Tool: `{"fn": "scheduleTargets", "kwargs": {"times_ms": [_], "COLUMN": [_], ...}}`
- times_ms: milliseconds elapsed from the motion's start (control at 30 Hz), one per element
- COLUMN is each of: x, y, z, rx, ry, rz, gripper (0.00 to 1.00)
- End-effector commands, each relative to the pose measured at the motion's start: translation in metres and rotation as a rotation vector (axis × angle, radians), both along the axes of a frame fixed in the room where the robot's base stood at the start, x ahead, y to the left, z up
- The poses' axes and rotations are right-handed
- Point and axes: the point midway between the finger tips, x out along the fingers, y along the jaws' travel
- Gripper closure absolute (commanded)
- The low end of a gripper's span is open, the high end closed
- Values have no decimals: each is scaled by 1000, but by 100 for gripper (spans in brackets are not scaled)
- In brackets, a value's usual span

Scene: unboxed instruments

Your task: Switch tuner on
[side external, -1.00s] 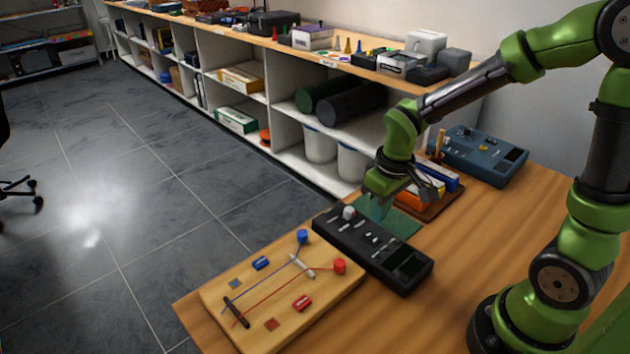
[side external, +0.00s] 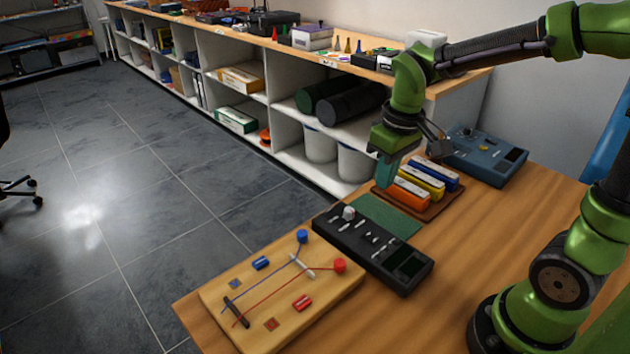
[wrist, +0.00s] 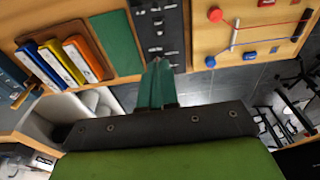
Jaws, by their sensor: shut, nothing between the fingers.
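Two devices have knobs, switches and a small dark screen; I cannot tell from labels which is the tuner. The black device (side external: 362,250) lies on the table between a wooden board and a green mat. It also shows at the top of the wrist view (wrist: 172,20). The blue-grey device (side external: 486,157) lies at the table's far end. Their switch positions are too small to read. My gripper (side external: 385,186) is shut and empty, with teal fingers pointing down, above the table by the mat's far edge. In the wrist view the fingertips (wrist: 157,62) overlap the black device's near end.
The green mat (side external: 388,215) is bare. Orange, yellow and blue blocks (side external: 422,182) lie on a brown tray just right of my gripper. A wooden board (side external: 325,305) with red and blue strings lies at the front left. The right part of the table (side external: 490,225) is clear.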

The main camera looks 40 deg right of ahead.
Motion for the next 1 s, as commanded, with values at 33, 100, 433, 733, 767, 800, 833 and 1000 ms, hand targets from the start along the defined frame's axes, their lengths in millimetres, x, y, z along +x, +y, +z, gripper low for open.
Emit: {"fn": "scheduleTargets", "kwargs": {"times_ms": [33,100,433,733,767,800,833,1000], "x": [5,6,6,12,13,14,15,18], "y": [0,0,0,0,0,0,0,0], "z": [-1,0,-9,-66,-72,-81,-87,-117], "rx": [0,-1,0,1,0,1,0,1], "ry": [1,0,3,8,8,8,8,6], "rz": [1,0,1,1,1,0,1,1], "gripper": [100,100,100,100,100,100,100,100]}}
